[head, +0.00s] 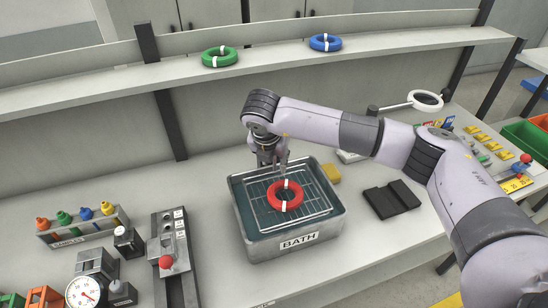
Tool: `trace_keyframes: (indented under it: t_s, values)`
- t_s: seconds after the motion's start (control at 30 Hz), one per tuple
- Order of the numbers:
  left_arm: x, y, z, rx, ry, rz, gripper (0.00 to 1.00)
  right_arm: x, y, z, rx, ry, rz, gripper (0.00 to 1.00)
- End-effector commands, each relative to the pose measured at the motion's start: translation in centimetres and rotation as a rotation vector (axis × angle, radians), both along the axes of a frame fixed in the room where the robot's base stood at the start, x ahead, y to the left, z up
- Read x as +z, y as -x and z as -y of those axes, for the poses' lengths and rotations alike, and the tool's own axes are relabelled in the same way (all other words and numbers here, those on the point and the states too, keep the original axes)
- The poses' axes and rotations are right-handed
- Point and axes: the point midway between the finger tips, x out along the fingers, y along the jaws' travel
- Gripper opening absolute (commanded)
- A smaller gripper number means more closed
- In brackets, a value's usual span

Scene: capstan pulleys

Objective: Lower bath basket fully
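The bath (296,250) is a grey metal tank labelled BATH on the bench, with bluish liquid inside. The wire basket (318,205) sits within the tank, its frame showing near rim level. A red ring (275,196) with white bands lies on the basket. My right gripper (272,170) points down over the back part of the bath, behind the red ring. Its fingers are small and dark here, and I cannot tell whether they are open or touch the basket. My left gripper is not in view.
A lever unit with a red knob (166,262) stands left of the bath, near a dial gauge (83,292) and a sample rack (85,228). A yellow block (332,173) and black pad (394,199) are to the right. Green (219,57) and blue (325,42) rings lie on the shelf.

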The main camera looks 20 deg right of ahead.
Motion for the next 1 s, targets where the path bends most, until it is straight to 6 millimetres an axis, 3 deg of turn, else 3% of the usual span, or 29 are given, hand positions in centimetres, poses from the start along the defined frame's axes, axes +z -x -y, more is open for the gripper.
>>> trace_keyframes:
  t_s: [0.27, 0.7, 1.0]
  values:
    - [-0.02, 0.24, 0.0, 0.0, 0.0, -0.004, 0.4, -0.12, -0.01, -0.02, 0.001, 0.0, -0.001, 0.3]
    - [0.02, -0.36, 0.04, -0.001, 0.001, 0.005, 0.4, -0.08, 0.0, -0.04, 0.001, 0.0, -0.001, 0.01]
    - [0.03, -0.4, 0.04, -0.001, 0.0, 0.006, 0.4, -0.07, 0.0, -0.04, 0.001, -0.001, -0.001, 0.0]
